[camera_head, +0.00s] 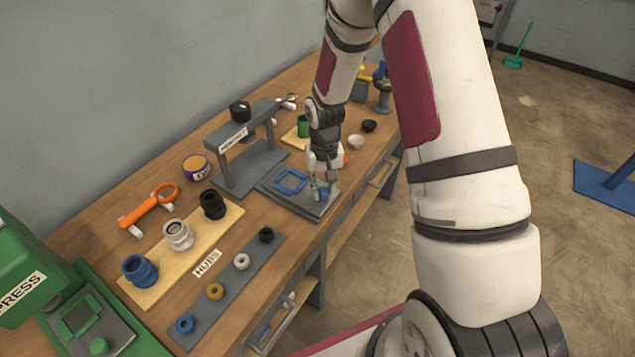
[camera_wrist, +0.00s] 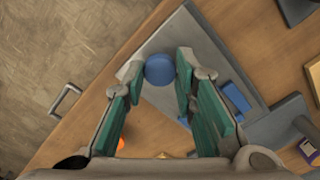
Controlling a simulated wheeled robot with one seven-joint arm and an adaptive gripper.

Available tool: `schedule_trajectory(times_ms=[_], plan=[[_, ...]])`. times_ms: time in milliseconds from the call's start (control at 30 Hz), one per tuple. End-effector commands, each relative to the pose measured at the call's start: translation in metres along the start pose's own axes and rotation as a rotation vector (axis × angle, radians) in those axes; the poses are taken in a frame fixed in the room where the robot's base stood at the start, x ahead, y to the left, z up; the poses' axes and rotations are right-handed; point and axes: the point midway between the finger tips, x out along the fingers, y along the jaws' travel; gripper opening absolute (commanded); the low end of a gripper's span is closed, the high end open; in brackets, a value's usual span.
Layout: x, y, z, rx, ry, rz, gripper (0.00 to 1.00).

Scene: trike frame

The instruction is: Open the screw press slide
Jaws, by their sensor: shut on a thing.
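The screw press (camera_head: 247,128) is a grey arch with a labelled crossbar and a black knob on top. Its grey slide plate (camera_head: 283,199) lies on the bench on the side toward the front edge. The plate carries a blue square frame (camera_head: 291,181) and a round blue knob (camera_head: 323,195) near its outer end. My gripper (camera_head: 321,188) is low over that end, shut on the blue knob. In the wrist view the knob (camera_wrist: 159,69) sits between my fingertips, and the slide (camera_wrist: 205,50) shows beneath. My fingers partly hide the knob in the head view.
A green press (camera_head: 30,270) stands at the lower left. Hubs sit on a wooden board (camera_head: 155,285), and rings on a grey strip (camera_head: 225,290). An orange-handled tool (camera_head: 148,205) lies behind. Small cups (camera_head: 355,142) stand to the right. The bench front has drawer handles (camera_wrist: 66,100).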

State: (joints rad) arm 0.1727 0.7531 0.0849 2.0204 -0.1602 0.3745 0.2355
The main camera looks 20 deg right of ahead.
Motion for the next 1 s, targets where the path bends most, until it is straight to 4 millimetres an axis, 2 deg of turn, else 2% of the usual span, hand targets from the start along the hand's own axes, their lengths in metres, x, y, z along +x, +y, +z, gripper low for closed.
schedule_trajectory(times_ms=[267,300,367,733,867,1000], plan=[[0.000,-0.001,0.000,-0.002,-0.001,-0.001,0.00],[0.000,-0.001,0.000,-0.002,-0.001,-0.001,0.34],[0.000,-0.001,0.000,-0.002,-0.001,-0.001,0.46],[-0.004,-0.001,-0.001,-0.001,0.001,0.000,0.46],[-0.019,-0.001,-0.001,0.000,0.004,-0.001,0.46],[-0.047,0.000,-0.002,0.000,0.005,-0.001,0.46]])
